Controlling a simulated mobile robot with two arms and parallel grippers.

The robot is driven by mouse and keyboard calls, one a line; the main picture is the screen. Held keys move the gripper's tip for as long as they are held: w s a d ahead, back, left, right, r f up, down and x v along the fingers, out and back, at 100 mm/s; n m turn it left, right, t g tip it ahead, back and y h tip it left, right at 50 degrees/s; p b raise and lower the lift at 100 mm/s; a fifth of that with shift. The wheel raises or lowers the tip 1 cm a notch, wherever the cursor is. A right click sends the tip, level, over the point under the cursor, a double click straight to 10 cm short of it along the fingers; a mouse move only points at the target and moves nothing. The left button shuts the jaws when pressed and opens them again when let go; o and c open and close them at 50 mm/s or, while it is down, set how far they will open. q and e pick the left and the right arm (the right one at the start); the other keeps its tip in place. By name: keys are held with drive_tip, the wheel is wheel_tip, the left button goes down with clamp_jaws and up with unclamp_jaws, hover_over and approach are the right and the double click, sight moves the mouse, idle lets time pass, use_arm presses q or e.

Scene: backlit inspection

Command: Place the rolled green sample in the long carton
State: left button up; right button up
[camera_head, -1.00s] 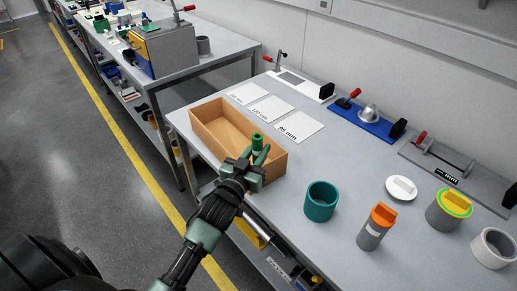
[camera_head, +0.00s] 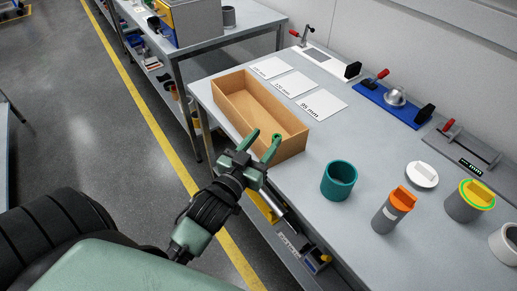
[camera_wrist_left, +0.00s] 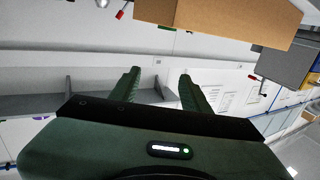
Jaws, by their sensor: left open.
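The long carton (camera_head: 231,109) is an open tan box on the grey table, with its near end by my left gripper (camera_head: 264,141). That gripper is open, its fingers spread at the carton's near end. A small part of the green sample (camera_head: 277,138) seems to show at the right fingertip, near the carton's end wall; the finger hides the rest, and I cannot tell how it rests. In the left wrist view the gripper's fingers (camera_wrist_left: 159,76) are apart with nothing between them, and the carton (camera_wrist_left: 230,18) shows at the top. My right gripper is not in view.
Right of the carton stand a teal cup (camera_head: 339,181), a grey cylinder with an orange top (camera_head: 391,211) and a white disc (camera_head: 422,174). White cards (camera_head: 320,103) lie behind the carton. A blue fixture (camera_head: 394,103) stands at the back.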

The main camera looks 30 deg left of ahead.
use_arm(q)
drive_tip(key=shift+s, duration=1.4)
